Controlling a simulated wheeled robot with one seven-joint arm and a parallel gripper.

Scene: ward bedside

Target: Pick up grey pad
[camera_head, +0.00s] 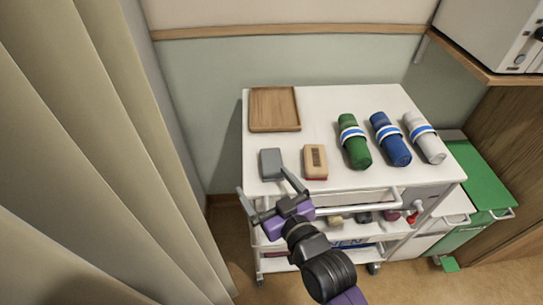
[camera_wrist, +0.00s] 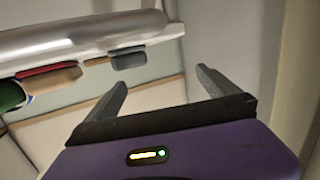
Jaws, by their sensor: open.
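The grey pad (camera_head: 271,163) is a small block lying on the white cart top near its front left corner. In the wrist view the grey pad (camera_wrist: 128,59) shows past the cart's pale edge, ahead of the fingers and apart from them. My gripper (camera_head: 266,190) is open and empty, just in front of the cart's front left edge, close to the pad. Its two fingers (camera_wrist: 160,85) stand wide apart in the wrist view, with nothing between them.
A tan and red block (camera_head: 316,161) lies right of the pad. A wooden tray (camera_head: 274,127) is behind. Green (camera_head: 353,140), blue (camera_head: 389,138) and grey (camera_head: 424,137) rolls lie at the right. The cart's front rail (camera_head: 345,200) is close to my arm. A curtain (camera_head: 120,150) hangs left.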

